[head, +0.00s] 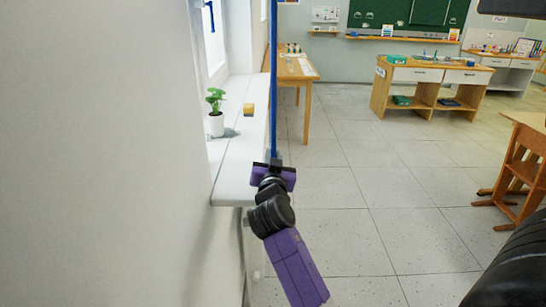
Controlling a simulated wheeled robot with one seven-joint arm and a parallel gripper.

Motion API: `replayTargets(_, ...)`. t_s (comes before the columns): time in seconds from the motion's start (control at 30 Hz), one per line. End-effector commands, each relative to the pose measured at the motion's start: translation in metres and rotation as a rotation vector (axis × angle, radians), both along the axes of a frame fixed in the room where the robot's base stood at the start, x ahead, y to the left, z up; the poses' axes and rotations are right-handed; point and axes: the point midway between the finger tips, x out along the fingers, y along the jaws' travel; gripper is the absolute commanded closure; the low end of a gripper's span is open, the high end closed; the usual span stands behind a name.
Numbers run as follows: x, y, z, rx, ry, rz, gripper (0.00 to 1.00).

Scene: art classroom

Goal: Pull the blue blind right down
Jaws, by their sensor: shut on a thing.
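The blue blind (273,80) shows in the head view as a narrow blue upright strip, seen nearly edge-on. It runs from the top of the picture down to my gripper, just right of the white window sill (232,180). My gripper (274,163) is shut on the lower end of the blind, near the level of the sill. The jaws hide the very bottom of the blind, and its top is out of view.
A wooden table (297,70) stands beyond the blind. A wooden desk (430,74) is at the back right, with a wooden chair (520,172) nearer. The floor between is clear.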

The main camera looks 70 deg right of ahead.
Motion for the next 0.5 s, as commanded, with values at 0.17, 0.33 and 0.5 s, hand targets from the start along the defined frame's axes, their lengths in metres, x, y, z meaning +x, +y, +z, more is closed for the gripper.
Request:
replayTargets(0.17,-0.0041,-0.0027,0.0013,-0.001,-0.001,-0.01,0.64)
replayTargets(0.33,-0.0024,-0.0016,0.0014,-0.001,-0.002,-0.005,0.64)
replayTargets(0.5,-0.0028,0.0033,0.0007,-0.002,-0.001,-0.003,0.64)
